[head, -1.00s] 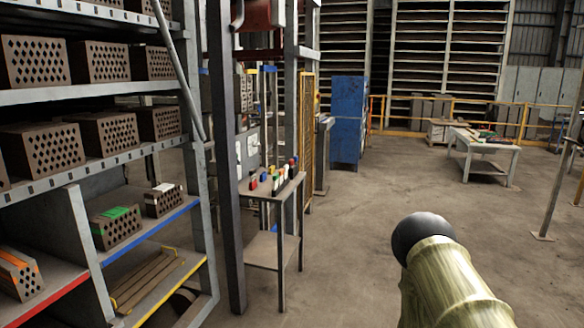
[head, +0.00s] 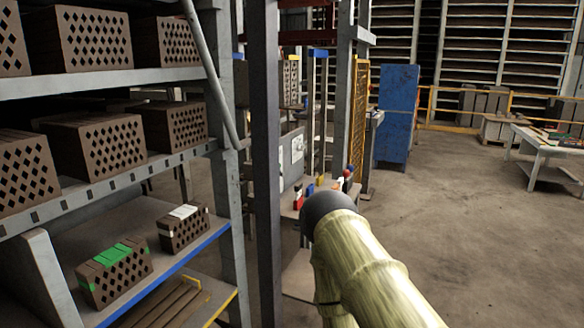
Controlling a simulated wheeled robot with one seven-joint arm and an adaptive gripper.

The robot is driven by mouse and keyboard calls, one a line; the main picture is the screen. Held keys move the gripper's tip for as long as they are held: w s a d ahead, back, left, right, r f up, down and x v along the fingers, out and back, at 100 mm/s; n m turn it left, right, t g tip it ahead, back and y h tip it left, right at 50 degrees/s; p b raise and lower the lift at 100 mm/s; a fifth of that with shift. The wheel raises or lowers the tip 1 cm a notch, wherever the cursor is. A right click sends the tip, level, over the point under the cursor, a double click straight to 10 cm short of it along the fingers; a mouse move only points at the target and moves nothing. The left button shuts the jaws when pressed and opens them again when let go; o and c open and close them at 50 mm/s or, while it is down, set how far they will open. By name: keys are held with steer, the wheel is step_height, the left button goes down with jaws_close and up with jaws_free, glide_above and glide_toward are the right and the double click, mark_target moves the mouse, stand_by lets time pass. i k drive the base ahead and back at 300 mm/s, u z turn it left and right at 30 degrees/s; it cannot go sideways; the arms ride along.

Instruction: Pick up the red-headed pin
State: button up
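The small grey work table (head: 297,262) stands beyond the dark post, partly hidden by my arm. Several small coloured items stand on its top. A red item (head: 298,199) is at its left, a blue item (head: 310,190) beside it, and a small red-topped item (head: 347,174) at its far right. They are too small for me to tell which is the red-headed pin. My arm, pale yellow-green with a dark rounded end, reaches across the lower middle in front of the table. My gripper's fingers do not show.
A shelf rack (head: 118,181) with hollow bricks fills the left. A dark upright post (head: 266,150) stands between rack and table. A blue cabinet (head: 397,115) is behind, and a pale bench (head: 538,148) at the right. The floor (head: 470,235) at right is open.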

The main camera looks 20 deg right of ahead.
mark_target(346, 173)
steer(key=z, duration=0.2)
steer(key=i, duration=1.9)
steer(key=z, duration=0.55)
